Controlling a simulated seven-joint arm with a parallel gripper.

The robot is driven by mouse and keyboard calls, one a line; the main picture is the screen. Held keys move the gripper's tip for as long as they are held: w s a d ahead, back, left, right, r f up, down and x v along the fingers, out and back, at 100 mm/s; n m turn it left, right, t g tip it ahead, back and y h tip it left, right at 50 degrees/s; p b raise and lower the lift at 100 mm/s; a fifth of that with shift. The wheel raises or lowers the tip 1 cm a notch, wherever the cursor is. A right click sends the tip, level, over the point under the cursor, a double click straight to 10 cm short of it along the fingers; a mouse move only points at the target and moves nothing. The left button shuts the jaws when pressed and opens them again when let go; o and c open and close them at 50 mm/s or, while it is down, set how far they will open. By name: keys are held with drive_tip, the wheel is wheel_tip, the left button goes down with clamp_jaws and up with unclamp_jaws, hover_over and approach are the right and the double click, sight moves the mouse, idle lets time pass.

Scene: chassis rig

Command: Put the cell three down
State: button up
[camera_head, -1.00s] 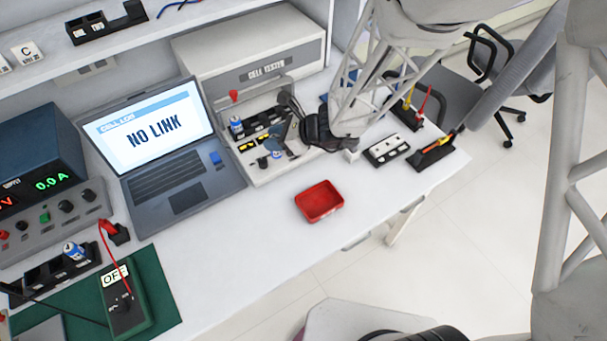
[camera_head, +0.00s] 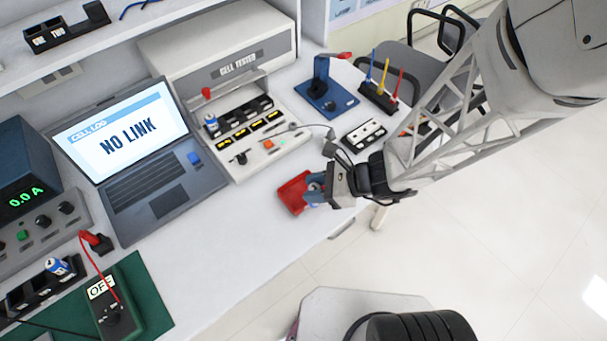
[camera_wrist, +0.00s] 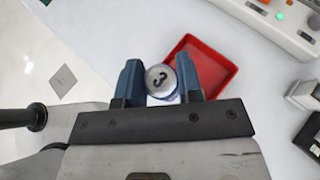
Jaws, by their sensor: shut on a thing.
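My gripper (camera_head: 314,190) is shut on a cell marked 3 (camera_wrist: 160,82), held upright between its two blue fingers. The wrist view looks down on the cell's round top, and the fingers (camera_wrist: 159,84) press it from both sides. A red tray (camera_head: 290,196) lies on the bench beside and partly under the gripper. In the wrist view the tray (camera_wrist: 228,68) looks empty where it shows. The cell overlaps the tray's near edge in that view; I cannot tell its height above the bench.
The cell tester (camera_head: 262,160) stands behind with a blue and white cell (camera_head: 211,122) in its row of slots. Another cell (camera_head: 57,267) sits in a black holder at lower left. A laptop (camera_head: 131,142) reads NO LINK. Bare bench lies left of the tray.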

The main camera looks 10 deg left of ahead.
drive_tip(key=s+d+f, duration=0.1)
drive_tip(key=s+d, duration=0.3)
drive_tip(key=s, duration=0.4)
drive_tip(key=shift+s+d, duration=0.3)
drive_tip(key=shift+d, duration=0.1)
drive_tip(key=shift+w+a, duration=0.1)
drive_tip(key=shift+w, duration=0.05)
hover_over(301, 182)
drive_tip(key=s, duration=0.4)
drive_tip(key=shift+d+f, duration=0.35)
drive_tip(key=shift+f, duration=0.4)
drive_tip(key=shift+f, duration=1.75)
drive_tip(key=shift+f, duration=0.1)
drive_tip(key=o, duration=1)
drive_tip(key=shift+c, duration=0.2)
